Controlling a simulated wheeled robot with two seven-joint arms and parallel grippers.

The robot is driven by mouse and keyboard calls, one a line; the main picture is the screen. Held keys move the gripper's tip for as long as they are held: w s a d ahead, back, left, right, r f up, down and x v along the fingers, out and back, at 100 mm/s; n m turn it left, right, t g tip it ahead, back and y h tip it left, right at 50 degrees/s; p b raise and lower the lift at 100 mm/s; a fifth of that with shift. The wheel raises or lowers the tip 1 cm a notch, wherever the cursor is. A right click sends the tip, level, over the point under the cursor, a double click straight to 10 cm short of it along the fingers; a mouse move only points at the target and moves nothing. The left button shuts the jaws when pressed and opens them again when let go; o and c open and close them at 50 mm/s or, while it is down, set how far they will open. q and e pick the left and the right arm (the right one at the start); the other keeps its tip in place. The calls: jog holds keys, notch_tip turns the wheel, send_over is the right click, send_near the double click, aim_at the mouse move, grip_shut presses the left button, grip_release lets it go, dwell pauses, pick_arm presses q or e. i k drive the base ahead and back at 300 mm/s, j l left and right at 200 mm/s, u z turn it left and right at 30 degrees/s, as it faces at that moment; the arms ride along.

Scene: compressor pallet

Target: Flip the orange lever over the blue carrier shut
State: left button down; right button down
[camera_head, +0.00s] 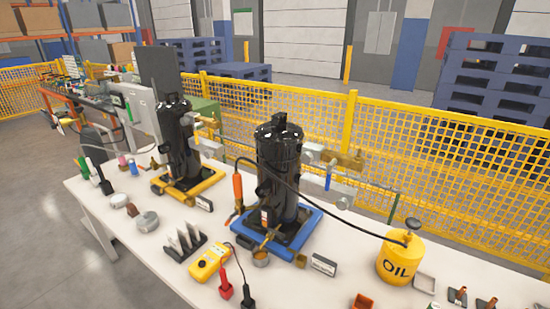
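The blue carrier (306,233) lies on the white table in the middle of the view, with a tall black compressor (279,165) standing upright on it. An orange lever-like handle (238,187) stands nearly upright at the carrier's left side, beside the compressor. A thin orange part (233,216) slants down below it towards the carrier. The lower joint is too small to make out. A small orange piece (300,260) sits at the carrier's front corner. Neither of my grippers is in view.
A black hose (340,213) arcs from near the handle's top across the compressor to the yellow oil can (399,262). A yellow carrier (205,184) with another black compressor stands left. A yellow meter (209,262) and a slotted rack (180,249) lie in front. Yellow fencing stands behind.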

aim_at(234, 214)
jog(key=k+j+u, duration=0.1)
jog(key=j+u, duration=0.3)
jog(key=k+j+u, duration=0.1)
jog(key=u, duration=0.3)
jog(key=j+u, duration=0.4)
